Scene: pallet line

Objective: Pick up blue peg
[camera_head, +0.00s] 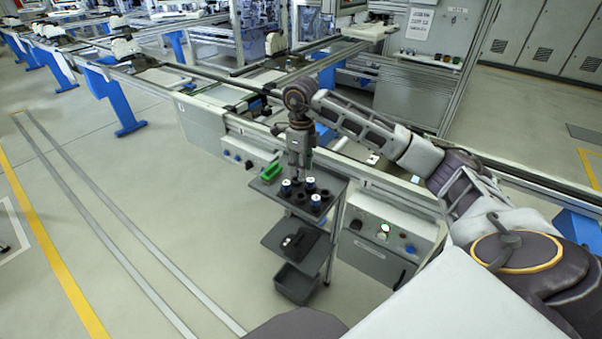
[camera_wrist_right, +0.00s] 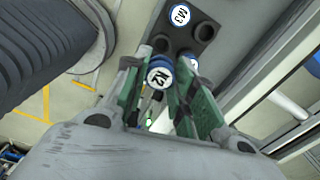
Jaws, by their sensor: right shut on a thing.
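My right gripper (camera_head: 301,172) reaches down over the top shelf of a small grey cart (camera_head: 339,188). In the wrist view the green-padded fingers of my right gripper (camera_wrist_right: 160,92) are shut on a blue peg (camera_wrist_right: 159,73) with a white, lettered round top. A second blue peg with a white top (camera_wrist_right: 180,15) stands in a dark holder (camera_wrist_right: 203,33) beyond the fingers. In the head view several blue pegs (camera_head: 286,187) show around and below the gripper. I cannot tell whether the held peg is clear of its hole. My left gripper is out of view.
A green object (camera_head: 270,171) lies at the cart's left edge. Lower shelves hold a dark item (camera_head: 297,241) and a bin (camera_head: 296,283). A control box (camera_head: 385,232) with a lit green button stands right of the cart, and the conveyor line runs behind. Floor to the left is clear.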

